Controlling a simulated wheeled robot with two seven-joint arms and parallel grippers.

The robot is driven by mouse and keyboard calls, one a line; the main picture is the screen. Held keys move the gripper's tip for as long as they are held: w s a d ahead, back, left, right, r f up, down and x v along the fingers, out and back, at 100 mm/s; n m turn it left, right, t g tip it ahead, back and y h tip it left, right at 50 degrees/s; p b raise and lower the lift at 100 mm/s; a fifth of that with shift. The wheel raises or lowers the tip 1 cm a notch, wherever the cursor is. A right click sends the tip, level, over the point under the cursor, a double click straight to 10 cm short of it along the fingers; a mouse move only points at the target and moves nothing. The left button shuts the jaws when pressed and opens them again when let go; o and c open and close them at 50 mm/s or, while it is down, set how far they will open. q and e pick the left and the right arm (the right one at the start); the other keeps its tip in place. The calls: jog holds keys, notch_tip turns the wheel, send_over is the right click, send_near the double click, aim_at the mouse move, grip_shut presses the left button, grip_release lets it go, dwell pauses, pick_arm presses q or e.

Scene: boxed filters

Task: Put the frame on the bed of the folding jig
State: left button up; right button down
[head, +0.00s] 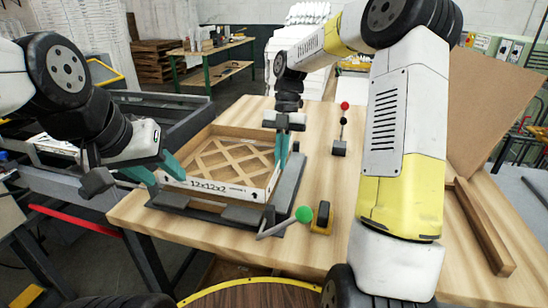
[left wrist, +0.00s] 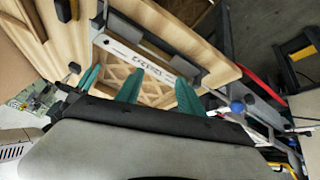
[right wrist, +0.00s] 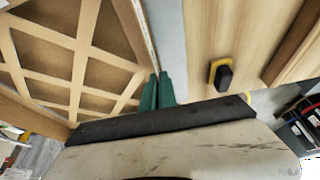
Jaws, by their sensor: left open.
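The frame (head: 225,187) is a square, open wooden box with a diagonal lattice inside and a white front face printed "12x12x2". It is over the bed of the dark folding jig (head: 292,187); I cannot tell if it rests fully flat. My right gripper (head: 283,147) is at the frame's right wall; its teal fingers are close together around that wall in the right wrist view (right wrist: 159,92). My left gripper (head: 157,174) is open at the frame's front left corner. Its spread fingers also show in the left wrist view (left wrist: 158,90), with the labelled face beyond.
A green-knobbed lever (head: 303,214) projects from the jig's front right. A yellow and black object (head: 321,217) stands beside it on the wooden table (head: 300,250). A red-knobbed device (head: 341,130) stands behind. A brown board (head: 497,110) and wooden strip (head: 485,225) are at right.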

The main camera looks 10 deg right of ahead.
jog(key=shift+f, duration=0.8)
jog(key=c, duration=1.7)
grip_release()
jog(key=shift+f, duration=0.1)
